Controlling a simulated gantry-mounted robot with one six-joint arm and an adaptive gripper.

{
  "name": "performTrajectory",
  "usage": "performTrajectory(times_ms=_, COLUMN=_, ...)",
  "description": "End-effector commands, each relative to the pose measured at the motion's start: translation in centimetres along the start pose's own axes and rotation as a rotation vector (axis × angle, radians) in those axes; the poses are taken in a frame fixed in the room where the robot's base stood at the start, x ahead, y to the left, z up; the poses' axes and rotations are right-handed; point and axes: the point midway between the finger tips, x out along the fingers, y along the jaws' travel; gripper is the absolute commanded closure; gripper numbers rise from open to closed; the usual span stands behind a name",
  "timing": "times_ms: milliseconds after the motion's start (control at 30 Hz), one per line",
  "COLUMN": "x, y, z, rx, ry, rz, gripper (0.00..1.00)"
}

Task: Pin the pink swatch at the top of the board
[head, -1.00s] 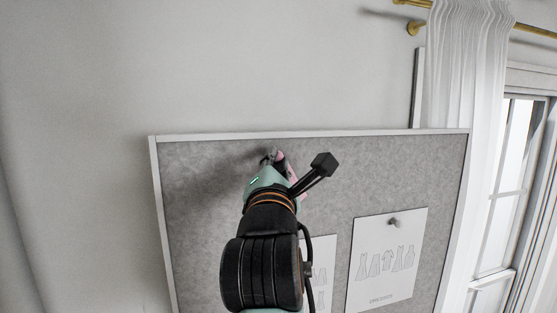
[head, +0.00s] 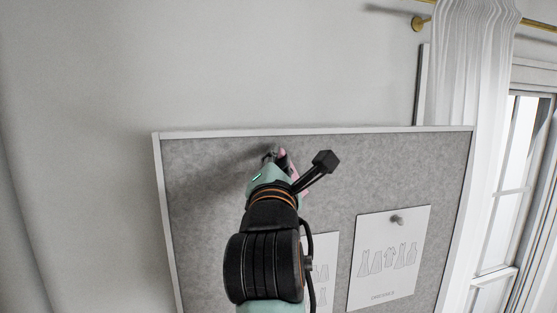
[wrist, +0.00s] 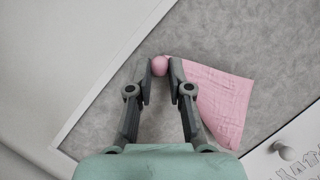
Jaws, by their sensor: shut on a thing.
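The grey felt board (head: 200,190) has a pale frame. The pink swatch (wrist: 220,102) lies against the board in the wrist view, to the right of my fingers, partly covered by the right one. In the head view only small pink slivers show past my arm. My gripper (wrist: 160,75) is shut on a pink ball-headed pin (wrist: 160,65), with the ball between its fingertips near the swatch's upper left corner. The pin's point is hidden, so I cannot tell whether it is in the board. In the head view my gripper (head: 276,157) is near the board's top edge.
A white sheet with garment drawings (head: 390,257) hangs right of my arm under a grey pin (head: 397,220). Another sheet (head: 322,265) is partly behind my arm. A white curtain (head: 470,70) and window stand at the right. The board's upper right is bare.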

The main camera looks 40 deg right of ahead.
Motion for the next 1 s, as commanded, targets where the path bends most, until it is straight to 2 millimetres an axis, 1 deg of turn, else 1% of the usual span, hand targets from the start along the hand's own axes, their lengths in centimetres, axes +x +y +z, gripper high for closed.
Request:
performTrajectory(times_ms=300, x=0.2, y=0.0, z=-0.1, rx=0.0, ry=-0.001, rz=0.001, gripper=1.0)
performTrajectory(times_ms=333, x=0.2, y=0.0, z=-0.1, rx=0.0, ry=-0.001, rz=0.001, gripper=0.78)
performTrajectory(times_ms=400, x=0.2, y=0.0, z=-0.1, rx=0.0, ry=-0.001, rz=0.0, gripper=0.66)
performTrajectory(times_ms=500, x=0.2, y=0.0, z=-0.1, rx=0.0, ry=-0.001, rz=0.0, gripper=0.52)
performTrajectory(times_ms=767, x=0.2, y=0.0, z=-0.1, rx=0.0, ry=0.0, rz=0.0, gripper=0.52)
performTrajectory(times_ms=833, x=-0.1, y=0.0, z=-0.1, rx=0.0, ry=0.0, rz=0.0, gripper=0.52)
performTrajectory(times_ms=933, x=-1.5, y=0.0, z=-0.2, rx=0.0, ry=0.0, rz=0.002, gripper=0.52)
performTrajectory(times_ms=1000, x=-3.1, y=0.0, z=-0.2, rx=0.001, ry=0.001, rz=0.003, gripper=0.52)
